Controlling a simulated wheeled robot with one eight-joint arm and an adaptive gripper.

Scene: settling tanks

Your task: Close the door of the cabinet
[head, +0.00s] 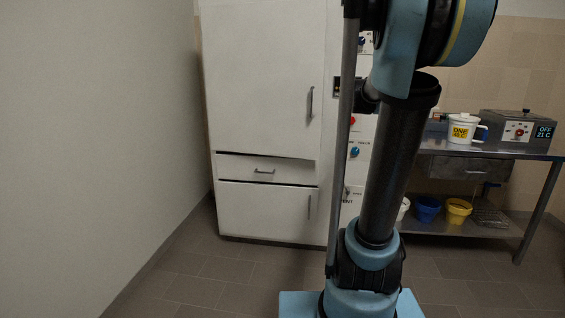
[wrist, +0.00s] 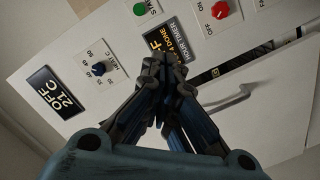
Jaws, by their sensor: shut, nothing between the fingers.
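The white cabinet (head: 230,168) stands against the back wall in the head view. Its tall upper door (head: 262,80) has a vertical handle (head: 310,102) near its right edge. The door's bottom edge slants down to the right over a dark gap, so it looks slightly ajar. A drawer (head: 285,170) and a lower door (head: 265,212) sit beneath and look shut. In the wrist view my gripper (wrist: 160,62) is shut and empty, in front of the control panel, with a door handle (wrist: 230,102) to its right. Contact cannot be told. The head view does not show my gripper.
A control panel (wrist: 105,55) with knobs and labels is beside the door. A wall (head: 95,140) bounds the left; floor before the cabinet is clear.

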